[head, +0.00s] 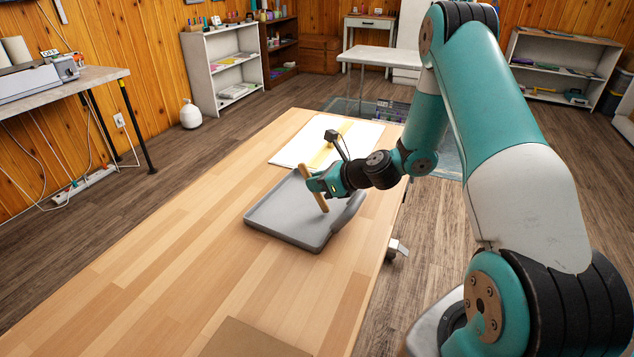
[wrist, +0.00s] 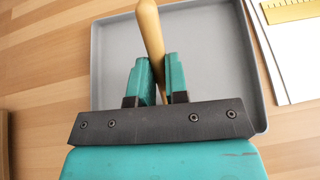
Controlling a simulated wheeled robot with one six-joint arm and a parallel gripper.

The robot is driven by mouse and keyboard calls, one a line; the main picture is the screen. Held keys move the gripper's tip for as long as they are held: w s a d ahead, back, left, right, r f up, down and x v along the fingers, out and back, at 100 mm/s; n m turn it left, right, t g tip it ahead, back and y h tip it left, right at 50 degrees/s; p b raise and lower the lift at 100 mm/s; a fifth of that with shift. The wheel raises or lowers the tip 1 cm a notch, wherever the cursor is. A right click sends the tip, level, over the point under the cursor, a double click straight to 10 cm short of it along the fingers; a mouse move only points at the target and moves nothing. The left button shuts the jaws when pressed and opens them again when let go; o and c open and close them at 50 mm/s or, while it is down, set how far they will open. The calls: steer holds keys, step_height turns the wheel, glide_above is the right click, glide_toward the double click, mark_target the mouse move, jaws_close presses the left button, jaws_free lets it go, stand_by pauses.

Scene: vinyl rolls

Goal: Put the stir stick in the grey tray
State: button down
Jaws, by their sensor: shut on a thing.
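The stir stick (head: 322,202) is a tan wooden rod, held tilted over the grey tray. It also shows in the wrist view (wrist: 150,32), between the two teal fingers. My gripper (head: 316,183) is shut on the stick, above the tray. In the wrist view my gripper (wrist: 157,80) hides the stick's lower part. The grey tray (head: 279,235) lies flat on the wooden table, and its floor looks bare apart from the stick above it. I cannot tell whether the stick's low end touches the tray floor.
The wooden table (head: 190,245) has wide free room left of the tray. A white sheet with a yellow strip (head: 290,150) lies just behind the tray. A brown flat piece (head: 250,340) lies at the near edge. Shelves and a side desk (head: 95,78) stand away by the walls.

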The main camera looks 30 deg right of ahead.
steer(key=shift+f, duration=0.2)
steer(key=c, duration=1.1)
jaws_free()
steer(key=shift+r, duration=0.15)
